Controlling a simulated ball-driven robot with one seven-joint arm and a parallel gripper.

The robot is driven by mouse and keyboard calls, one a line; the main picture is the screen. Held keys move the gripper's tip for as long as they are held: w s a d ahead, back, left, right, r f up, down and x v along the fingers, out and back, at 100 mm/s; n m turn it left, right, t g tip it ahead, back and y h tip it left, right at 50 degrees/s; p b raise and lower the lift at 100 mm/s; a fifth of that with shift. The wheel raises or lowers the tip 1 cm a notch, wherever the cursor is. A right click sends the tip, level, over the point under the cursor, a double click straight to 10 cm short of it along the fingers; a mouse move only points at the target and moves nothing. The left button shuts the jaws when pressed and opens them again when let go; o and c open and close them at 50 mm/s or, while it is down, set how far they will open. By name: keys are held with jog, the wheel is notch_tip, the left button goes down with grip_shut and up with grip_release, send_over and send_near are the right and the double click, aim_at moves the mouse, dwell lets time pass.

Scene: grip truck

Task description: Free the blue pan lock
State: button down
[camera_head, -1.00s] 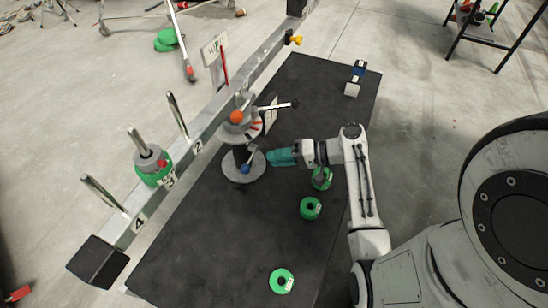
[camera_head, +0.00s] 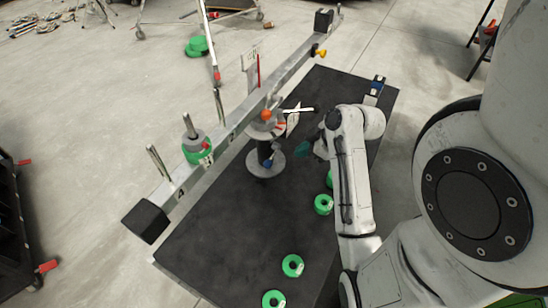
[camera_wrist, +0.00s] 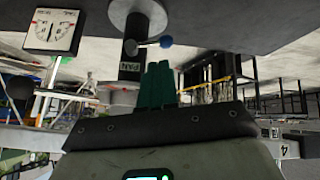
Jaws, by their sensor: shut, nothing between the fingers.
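The blue pan lock is a small blue ball knob (camera_head: 268,162) low on the dark column of the balance stand, just above its round grey base plate (camera_head: 259,170). In the wrist view the blue knob (camera_wrist: 166,42) sits at the end of a short lever by the column (camera_wrist: 133,35), beyond my fingertips. My gripper (camera_head: 297,148) has teal fingers, partly hidden by my arm in the head view. It is to the right of the knob, apart from it. In the wrist view the fingers (camera_wrist: 158,66) are together with nothing between them.
An orange knob (camera_head: 267,115) tops the stand beside the long metal beam (camera_head: 222,146). The beam carries upright pegs and a green weight (camera_head: 197,152). Green ring weights (camera_head: 323,204) lie on the black mat (camera_head: 220,240). A dial (camera_wrist: 52,31) shows in the wrist view.

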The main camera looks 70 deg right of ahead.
jog(key=d+x, duration=0.1)
jog(key=x, duration=1)
jog(key=shift+w, duration=0.65)
jog(key=shift+d, duration=0.1)
